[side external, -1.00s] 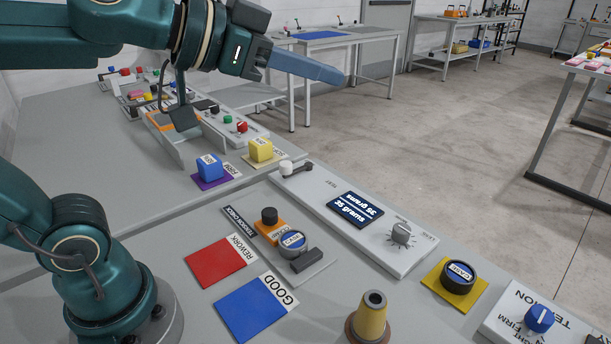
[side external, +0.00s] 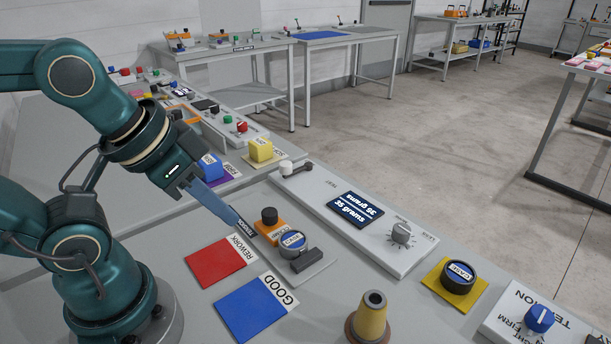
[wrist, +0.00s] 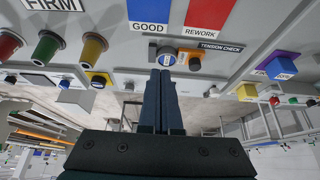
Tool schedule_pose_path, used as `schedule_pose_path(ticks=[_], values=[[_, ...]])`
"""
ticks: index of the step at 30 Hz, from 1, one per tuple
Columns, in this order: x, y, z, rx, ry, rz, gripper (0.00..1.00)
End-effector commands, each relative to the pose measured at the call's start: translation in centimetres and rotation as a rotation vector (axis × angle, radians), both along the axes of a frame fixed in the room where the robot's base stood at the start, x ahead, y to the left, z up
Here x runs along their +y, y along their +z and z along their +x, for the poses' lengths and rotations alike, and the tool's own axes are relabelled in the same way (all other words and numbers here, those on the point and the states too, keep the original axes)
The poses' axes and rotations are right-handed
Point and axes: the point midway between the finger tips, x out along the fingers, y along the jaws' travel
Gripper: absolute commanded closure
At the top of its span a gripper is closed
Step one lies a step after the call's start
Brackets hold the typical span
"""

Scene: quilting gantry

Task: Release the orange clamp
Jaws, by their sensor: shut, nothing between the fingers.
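The orange clamp (side external: 283,231) is a small orange block with a black round knob (side external: 269,215) on top, on the grey tension check plate (side external: 318,267). A round blue-labelled bobbin case (side external: 292,243) sits right beside it. My gripper (side external: 241,226) is shut and empty, pointing down at a slant. In the side view its tips appear just left of the clamp, over the tension check label, apart from the knob as far as I can tell. In the wrist view, the clamp (wrist: 189,53) shows just beyond the shut fingertips (wrist: 166,74), slightly right.
A red REWORK pad (side external: 215,262) and a blue GOOD pad (side external: 256,308) lie in front of the plate. A scale with a 35 grams display (side external: 355,210) stands behind it. Blue (side external: 210,167) and yellow (side external: 261,150) blocks stand farther back. A thread cone (side external: 373,318) stands at the front.

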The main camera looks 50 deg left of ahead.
Motion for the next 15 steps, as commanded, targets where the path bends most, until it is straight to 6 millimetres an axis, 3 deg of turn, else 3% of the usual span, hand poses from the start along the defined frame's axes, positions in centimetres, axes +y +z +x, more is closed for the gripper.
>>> schedule_pose_path(ticks=[8, 15], values=[[0.4, 0.4, 0.0, 0.006, -0.175, 0.115, 1.0], [2.0, 2.1, 2.0, 0.111, -0.631, 0.419, 1.0]])
